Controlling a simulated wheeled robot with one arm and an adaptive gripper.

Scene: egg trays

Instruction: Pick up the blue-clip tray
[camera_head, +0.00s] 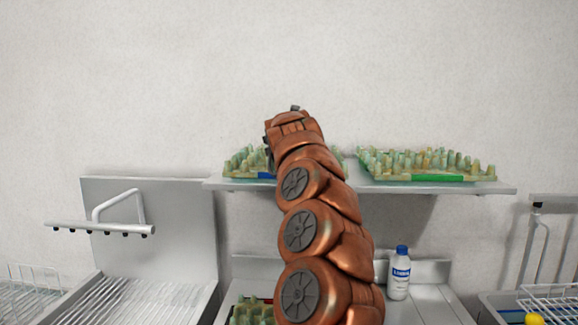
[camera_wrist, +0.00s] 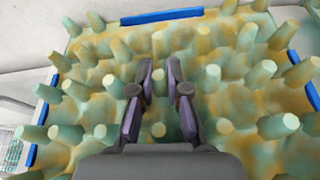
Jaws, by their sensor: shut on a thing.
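The blue-clip tray (camera_head: 242,165) is a pale green egg tray with rows of knobs. It is on the left part of the shelf, at shelf level, partly hidden behind my arm. In the wrist view the tray (camera_wrist: 230,100) fills most of the picture, with blue clips on its far, left and right edges. My gripper (camera_wrist: 160,75) reaches down over the middle of the tray, fingers close together between the knobs and shut on the tray. The exact contact is hidden by the fingers. In the head view the fingertips are hidden.
A green-clip tray (camera_head: 420,165) stands on the right of the same shelf (camera_head: 400,188). Below are a white bottle with a blue cap (camera_head: 399,273), another tray (camera_head: 250,311) partly behind my arm, and a metal rack with a bar (camera_head: 100,229). The wall above is clear.

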